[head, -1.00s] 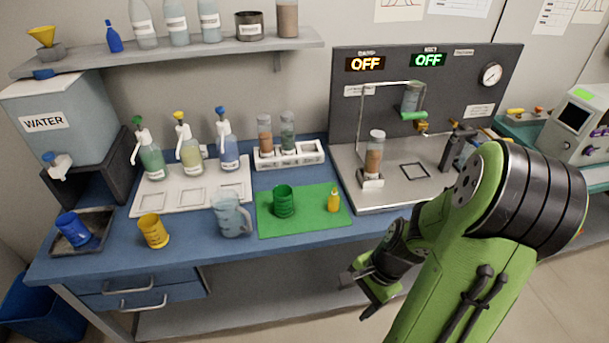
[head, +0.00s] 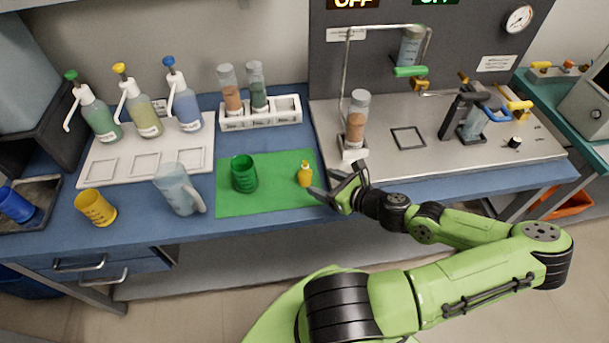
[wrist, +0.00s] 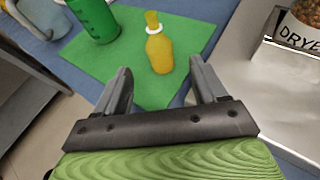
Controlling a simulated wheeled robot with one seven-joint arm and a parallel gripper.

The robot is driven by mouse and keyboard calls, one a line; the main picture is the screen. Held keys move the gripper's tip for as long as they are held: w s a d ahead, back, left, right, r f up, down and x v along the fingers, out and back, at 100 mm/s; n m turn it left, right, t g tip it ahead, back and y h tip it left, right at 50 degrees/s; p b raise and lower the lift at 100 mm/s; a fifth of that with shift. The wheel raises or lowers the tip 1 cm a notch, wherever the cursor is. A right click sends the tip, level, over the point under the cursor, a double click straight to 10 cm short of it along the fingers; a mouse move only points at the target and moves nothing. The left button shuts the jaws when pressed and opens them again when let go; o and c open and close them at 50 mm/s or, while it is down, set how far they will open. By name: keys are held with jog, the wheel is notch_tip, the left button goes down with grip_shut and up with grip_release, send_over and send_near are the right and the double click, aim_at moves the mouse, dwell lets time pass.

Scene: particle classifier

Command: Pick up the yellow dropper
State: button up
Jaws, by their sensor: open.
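The yellow dropper (head: 305,175) is a small bottle with a narrow yellow top and a pale collar. It stands upright on the right part of the green mat (head: 265,203). My gripper (head: 335,184) is just right of the dropper at about table height, its fingers pointing left. In the wrist view the gripper (wrist: 160,82) is open and empty. The dropper (wrist: 160,52) shows beyond and between the fingertips, apart from them.
A green beaker (head: 244,174) stands on the mat left of the dropper. A clear jug (head: 177,189) and yellow cup (head: 95,207) stand farther left. The metal apparatus base (head: 450,155) is to the right, with a tube rack (head: 260,118) behind the mat.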

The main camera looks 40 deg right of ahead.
aim_at(310, 177)
jog(key=b+x, duration=0.1)
jog(key=x, duration=0.7)
jog(key=shift+b, duration=0.35)
jog(key=shift+c, duration=0.6)
jog(key=c, duration=0.9)
